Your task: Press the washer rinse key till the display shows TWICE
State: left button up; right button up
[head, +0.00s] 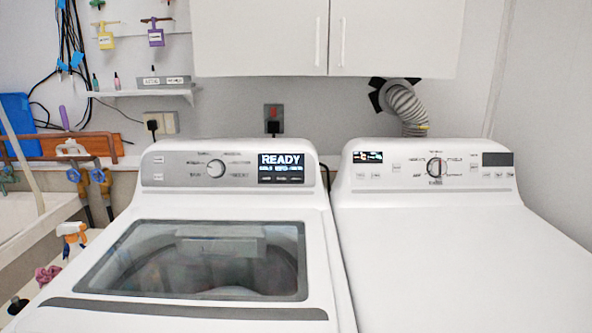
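The washer (325,262) is the white top-loading machine on the left, with a closed glass lid (200,258). Its control panel has a round knob (216,168) and a dark display (281,167). The display reads READY in large letters, with a line of smaller text under it that is too small to read surely. Small keys sit along the display's lower edge and at the panel's left side. Their labels are too small to read, so I cannot tell which is the rinse key. Neither of my grippers is in view.
A white dryer (450,240) stands to the right of the washer, with a vent hose (405,105) behind it. White cabinets (330,38) hang above. A sink (35,220) with taps is at the left, and a spray bottle (72,235) stands beside the washer. The space above both machines is free.

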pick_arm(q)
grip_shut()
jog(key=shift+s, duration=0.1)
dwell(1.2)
